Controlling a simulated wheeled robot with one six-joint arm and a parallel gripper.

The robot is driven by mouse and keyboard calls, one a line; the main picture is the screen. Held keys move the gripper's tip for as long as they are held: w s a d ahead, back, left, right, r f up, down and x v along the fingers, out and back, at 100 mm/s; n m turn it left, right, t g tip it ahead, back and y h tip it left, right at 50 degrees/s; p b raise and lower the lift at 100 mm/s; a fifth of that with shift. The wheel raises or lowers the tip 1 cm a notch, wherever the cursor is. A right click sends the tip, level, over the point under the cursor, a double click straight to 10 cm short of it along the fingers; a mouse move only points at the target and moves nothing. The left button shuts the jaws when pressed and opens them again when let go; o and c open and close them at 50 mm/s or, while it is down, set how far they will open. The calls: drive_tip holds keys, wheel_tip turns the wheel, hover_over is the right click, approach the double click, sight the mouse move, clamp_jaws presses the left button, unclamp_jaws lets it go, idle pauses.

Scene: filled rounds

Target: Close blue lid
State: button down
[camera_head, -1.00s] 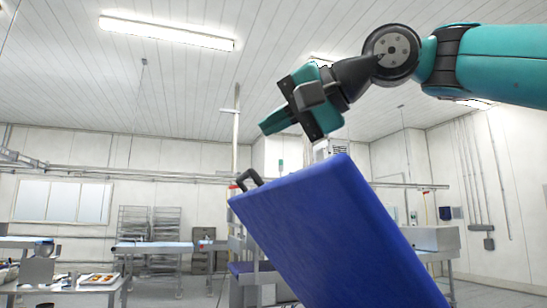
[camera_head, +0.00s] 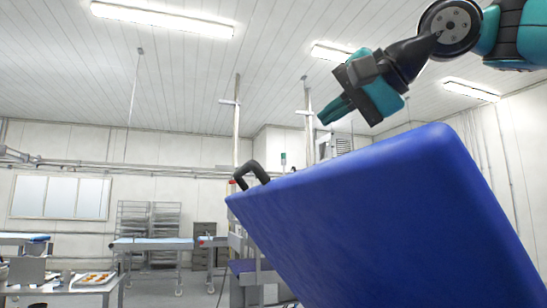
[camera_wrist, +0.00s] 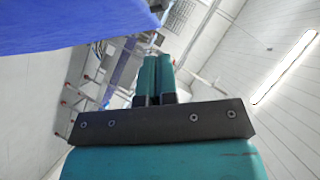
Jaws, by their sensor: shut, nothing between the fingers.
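The blue lid (camera_head: 380,220) stands raised and tilted, filling the lower right of the head view. A dark handle (camera_head: 250,175) sticks up at its upper left edge. My gripper (camera_head: 326,116) is above the lid's upper edge, to the right of the handle and apart from it in the picture. Its teal fingers point left and down. They are together and empty. The wrist view shows the two fingers (camera_wrist: 155,74) side by side, with part of the blue lid (camera_wrist: 70,25) at the upper left. What the lid covers is hidden.
A metal table (camera_head: 65,290) with a tray of food (camera_head: 95,279) stands at the lower left. A blue-topped table (camera_head: 150,244) and wire racks (camera_head: 148,218) are farther back. The air left of the handle looks free.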

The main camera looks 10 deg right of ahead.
hover_over(272, 180)
drive_tip(key=d, duration=0.3)
wheel_tip(272, 180, down, 3)
drive_tip(key=shift+a+f+b, duration=0.1)
drive_tip(key=shift+a+b, duration=0.05)
drive_tip(key=shift+b, duration=0.15)
drive_tip(key=shift+s+a+f, duration=0.15)
drive_tip(key=shift+a+f, duration=0.55)
drive_tip(key=shift+a, duration=0.2)
drive_tip(key=shift+a+f, duration=0.4)
